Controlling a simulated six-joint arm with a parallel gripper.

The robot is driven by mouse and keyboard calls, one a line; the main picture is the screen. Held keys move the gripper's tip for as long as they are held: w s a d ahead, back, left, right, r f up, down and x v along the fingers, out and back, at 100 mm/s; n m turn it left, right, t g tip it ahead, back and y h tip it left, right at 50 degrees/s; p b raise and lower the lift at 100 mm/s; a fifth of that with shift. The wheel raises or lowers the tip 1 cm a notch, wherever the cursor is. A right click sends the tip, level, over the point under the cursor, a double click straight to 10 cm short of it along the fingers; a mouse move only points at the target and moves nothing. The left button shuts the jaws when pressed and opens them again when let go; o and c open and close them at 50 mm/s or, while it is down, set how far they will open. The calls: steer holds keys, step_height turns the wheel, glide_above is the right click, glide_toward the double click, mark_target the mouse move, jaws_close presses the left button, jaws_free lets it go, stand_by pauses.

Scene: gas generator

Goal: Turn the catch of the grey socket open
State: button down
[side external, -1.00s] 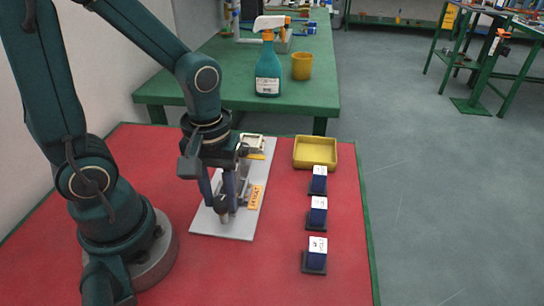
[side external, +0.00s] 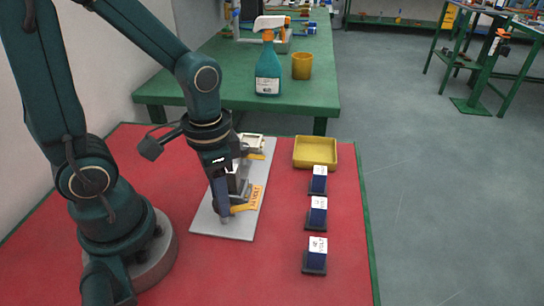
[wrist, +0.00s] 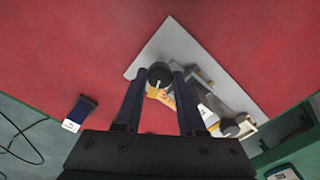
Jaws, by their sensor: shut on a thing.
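The grey socket (side external: 236,183) stands on a pale plate (side external: 215,222) on the red table, partly hidden by my gripper. Its orange catch (side external: 244,207) sticks out to the right from beside my fingertips. My gripper (side external: 222,214) points down at the near end of the plate and is shut on the catch. In the wrist view, my gripper (wrist: 157,82) has its two dark fingers on either side of the catch's dark round pivot (wrist: 160,74). Part of the orange catch (wrist: 163,97) shows between the fingers. The exact contact is hard to see.
A pale socket (side external: 251,142) with an orange catch (side external: 256,157) sits at the plate's far end. A yellow tray (side external: 315,153) and three dark blue blocks (side external: 316,214) stand to the right.

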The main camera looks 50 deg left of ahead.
steer(key=shift+m, duration=2.3)
steer(key=c, duration=0.5)
jaws_free()
steer(key=shift+r, duration=0.1)
steer(key=shift+r, duration=2.5)
